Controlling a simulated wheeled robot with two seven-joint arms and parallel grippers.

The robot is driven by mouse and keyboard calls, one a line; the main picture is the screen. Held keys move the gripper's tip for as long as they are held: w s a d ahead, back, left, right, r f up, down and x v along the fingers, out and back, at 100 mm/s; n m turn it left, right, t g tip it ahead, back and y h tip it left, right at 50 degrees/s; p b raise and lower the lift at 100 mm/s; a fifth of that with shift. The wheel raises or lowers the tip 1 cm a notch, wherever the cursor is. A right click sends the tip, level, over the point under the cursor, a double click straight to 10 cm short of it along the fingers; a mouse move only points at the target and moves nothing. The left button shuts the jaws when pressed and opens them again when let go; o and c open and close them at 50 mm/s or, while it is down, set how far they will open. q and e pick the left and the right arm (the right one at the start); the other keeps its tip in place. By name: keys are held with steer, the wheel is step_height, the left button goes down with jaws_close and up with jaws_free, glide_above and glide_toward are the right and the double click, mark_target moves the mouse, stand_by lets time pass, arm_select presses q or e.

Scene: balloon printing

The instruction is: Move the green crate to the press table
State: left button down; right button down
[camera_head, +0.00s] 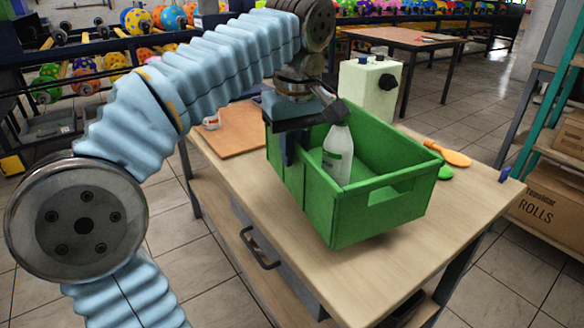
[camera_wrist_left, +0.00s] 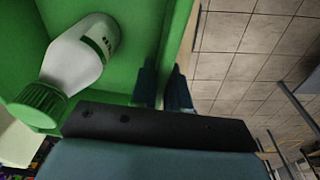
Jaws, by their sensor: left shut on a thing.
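The green crate (camera_head: 376,208) is over the wooden worktable (camera_head: 415,265), its near corner toward the front; I cannot tell if its base touches the top. A white bottle with a green label (camera_head: 338,158) stands inside it. In the left wrist view the bottle (camera_wrist_left: 72,60) shows its green cap, and the crate (camera_wrist_left: 140,20) fills the upper left. My left gripper (camera_head: 288,150) is at the crate's left wall, with one finger on each side of it in the wrist view (camera_wrist_left: 162,88), shut on that wall. My right gripper is out of view. I cannot tell which table is the press table.
A pale box with a black knob (camera_head: 369,86) stands behind the crate. A brown board (camera_head: 232,130) lies at the table's left, and orange and green flat pieces (camera_head: 452,157) lie at its right. Another table (camera_head: 405,38) stands farther back. Shelves with cartons (camera_head: 548,205) are at the right.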

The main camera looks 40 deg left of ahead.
mark_target(292, 190)
arm_select(q)
steer(key=f, duration=0.1)
steer(key=a+f, duration=0.1)
steer(key=w+f, duration=0.1)
steer(key=shift+a+f, duration=0.15)
steer(key=shift+f, duration=0.8)
steer(key=shift+f+b, duration=0.1)
steer(key=shift+b, duration=0.25)
steer(key=c, duration=1.1)
jaws_free()
steer(key=shift+s+d+r+p, duration=0.1)
steer(key=shift+d+r+p, duration=0.05)
steer(key=shift+r, duration=1.15)
steer(key=shift+s+d+r+p, duration=0.1)
steer(key=shift+r, duration=1.15)
steer(key=shift+s+d+r+p, duration=0.1)
steer(key=shift+d+r+p, duration=0.05)
steer(key=shift+r, duration=1.15)
